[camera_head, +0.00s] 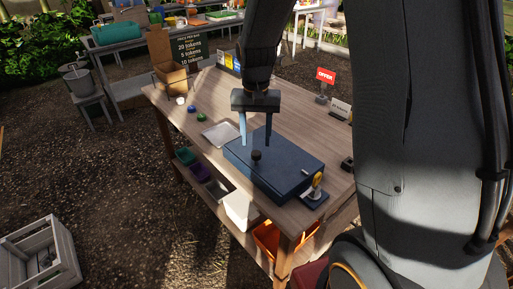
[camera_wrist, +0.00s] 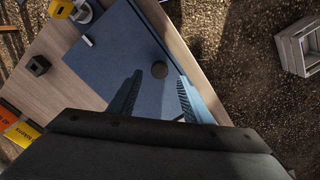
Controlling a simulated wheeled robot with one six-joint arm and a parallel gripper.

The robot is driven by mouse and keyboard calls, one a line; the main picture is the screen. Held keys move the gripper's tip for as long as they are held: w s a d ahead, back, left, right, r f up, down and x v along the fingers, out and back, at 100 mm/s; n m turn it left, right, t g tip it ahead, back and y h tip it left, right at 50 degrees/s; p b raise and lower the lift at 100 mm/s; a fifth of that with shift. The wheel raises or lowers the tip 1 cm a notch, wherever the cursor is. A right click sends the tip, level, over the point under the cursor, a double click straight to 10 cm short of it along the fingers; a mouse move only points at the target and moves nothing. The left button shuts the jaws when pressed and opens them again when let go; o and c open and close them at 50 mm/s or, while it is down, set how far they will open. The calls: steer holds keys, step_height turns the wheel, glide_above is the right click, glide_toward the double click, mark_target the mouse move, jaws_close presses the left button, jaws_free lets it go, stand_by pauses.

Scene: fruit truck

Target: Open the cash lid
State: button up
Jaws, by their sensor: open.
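The cash box is a flat dark blue box (camera_head: 283,163) on the wooden table, with its lid (camera_wrist: 118,58) down. A round dark knob (camera_head: 256,155) stands on the lid near one edge; it also shows in the wrist view (camera_wrist: 159,70). My gripper (camera_head: 256,143) points down over the box, with its fingers spread and nothing between them. In the wrist view the open fingers (camera_wrist: 160,94) lie on either side of the line toward the knob, and the knob appears just beyond the fingertips. I cannot tell the exact height of the fingertips above the lid.
The wooden table (camera_head: 215,95) holds a pale tray (camera_head: 220,134), small coloured domes, a cardboard box (camera_head: 166,75) and a stamp-like object (camera_head: 316,190) beside the cash box. A red sign (camera_head: 326,76) stands at the far edge. A wooden crate (camera_head: 40,258) lies on the ground.

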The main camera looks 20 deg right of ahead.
mark_target(256, 152)
steer(key=shift+f+p, duration=0.4)
steer(key=shift+f, duration=2.05)
jaws_close()
